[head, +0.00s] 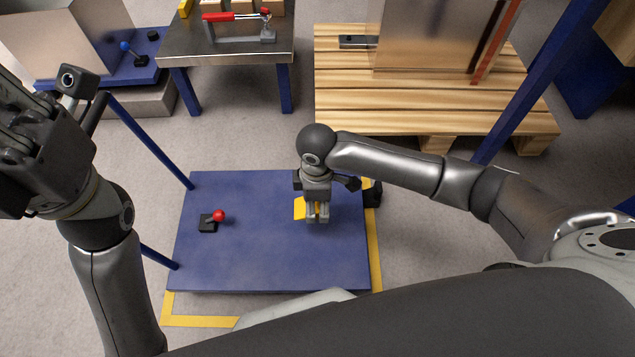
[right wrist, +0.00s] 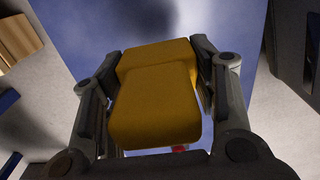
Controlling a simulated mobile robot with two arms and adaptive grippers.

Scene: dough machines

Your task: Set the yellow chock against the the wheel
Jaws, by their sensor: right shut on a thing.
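The yellow chock (head: 299,208) is between the fingers of my right gripper (head: 317,215), above the blue platform; part of it is hidden by the gripper in the head view. In the right wrist view the chock (right wrist: 157,95) fills the space between the two fingers, which are shut on it. A dark, wheel-like part (head: 373,193) shows at the platform's right edge, to the right of the gripper and apart from the chock; I cannot tell for sure that it is the wheel. My left gripper (head: 22,125) is high at the left edge, partly cut off, its jaws unclear.
The blue platform (head: 250,255) has a red-knobbed lever (head: 218,215) on its left part and blue posts on its left side. Yellow floor tape (head: 195,321) runs around it. A wooden pallet (head: 420,115) and a metal-topped table (head: 225,42) stand behind.

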